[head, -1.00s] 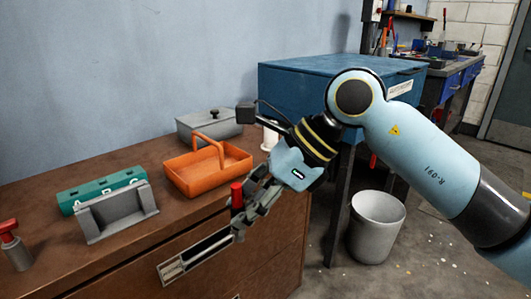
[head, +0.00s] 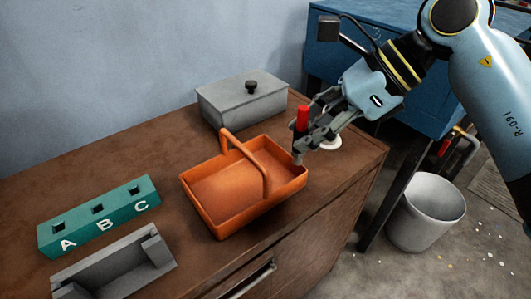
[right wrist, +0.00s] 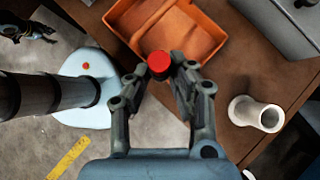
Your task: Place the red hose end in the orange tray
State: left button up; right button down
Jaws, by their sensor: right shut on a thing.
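The red hose end (head: 302,118) is a red-topped cylinder with a dark lower part, held upright. My right gripper (head: 304,143) is shut on it, beside the right end of the orange tray (head: 216,224). In the right wrist view the red top (right wrist: 159,65) sits between the fingertips (right wrist: 160,72), near the edge of the orange tray (right wrist: 205,25). The tray is empty, with a handle arching over it. I cannot tell whether the hose end's lower tip touches the tray's rim.
A grey lidded box (head: 243,98) stands behind the tray. A teal block marked A, B, C (head: 98,222) and a grey holder (head: 115,270) are at the left. A white hollow cylinder (right wrist: 256,114) stands close to my right gripper. A bin (head: 427,212) is on the floor.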

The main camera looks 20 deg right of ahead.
jog(key=shift+w+a+f+b, duration=0.25)
jog(key=shift+w+a+f, duration=0.3)
jog(key=shift+w+f, duration=0.7)
jog(key=shift+w+a+f+b, duration=0.2)
jog(key=shift+w+a+f, duration=0.55)
jog(key=shift+f, duration=0.85)
jog(key=shift+w+a+f+b, duration=0.25)
jog(key=shift+w+a+f, duration=0.15)
jog(key=shift+w+f, duration=0.95)
pick_arm(q)
jog(key=shift+s+d+f, duration=0.15)
jog(key=shift+s+f, duration=0.05)
jog(key=shift+f, duration=0.2)
jog(key=shift+s+d+f, duration=0.15)
jog(key=shift+s+f, duration=0.05)
jog(key=shift+f, duration=0.2)
pick_arm(e)
jog(key=shift+s, duration=0.1)
jog(key=shift+f, duration=0.2)
jog(key=c, duration=1.2)
grip_release()
pick_arm(q)
jog(key=shift+s+f, duration=0.1)
pick_arm(e)
jog(key=shift+o, duration=0.2)
jog(key=shift+r, duration=0.1)
